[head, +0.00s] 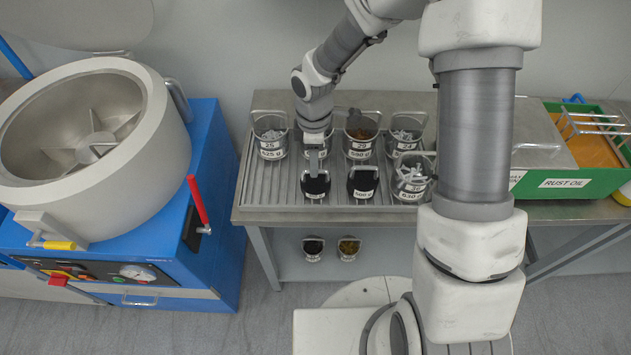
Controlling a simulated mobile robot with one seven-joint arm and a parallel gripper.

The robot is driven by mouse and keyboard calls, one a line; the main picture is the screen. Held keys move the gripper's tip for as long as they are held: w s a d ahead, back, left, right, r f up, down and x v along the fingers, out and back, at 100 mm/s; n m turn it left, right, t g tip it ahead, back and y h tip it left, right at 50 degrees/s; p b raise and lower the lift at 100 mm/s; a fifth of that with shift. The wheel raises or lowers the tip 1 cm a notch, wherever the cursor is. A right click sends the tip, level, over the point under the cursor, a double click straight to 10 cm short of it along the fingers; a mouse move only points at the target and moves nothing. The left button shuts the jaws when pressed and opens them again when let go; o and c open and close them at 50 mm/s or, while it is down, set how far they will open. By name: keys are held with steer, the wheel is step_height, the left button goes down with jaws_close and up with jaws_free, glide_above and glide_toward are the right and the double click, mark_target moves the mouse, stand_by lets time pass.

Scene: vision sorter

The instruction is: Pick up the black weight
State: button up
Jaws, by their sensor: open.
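Two black weights stand side by side in the front row of a ribbed metal tray (270,196).
Several labelled metal buckets stand close by on the tray, including one (270,137) at back left and one (412,180) at right. Two small containers sit on the lower shelf. A blue machine with a drum (90,125) stands left, a green RUST OIL bin (560,183) right.

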step_height(320, 180, down, 5)
steer(key=shift+w+d, duration=0.1)
steer(key=shift+d, duration=0.05)
steer(key=shift+c, duration=0.3)
jaws_close()
stand_by(1.1)
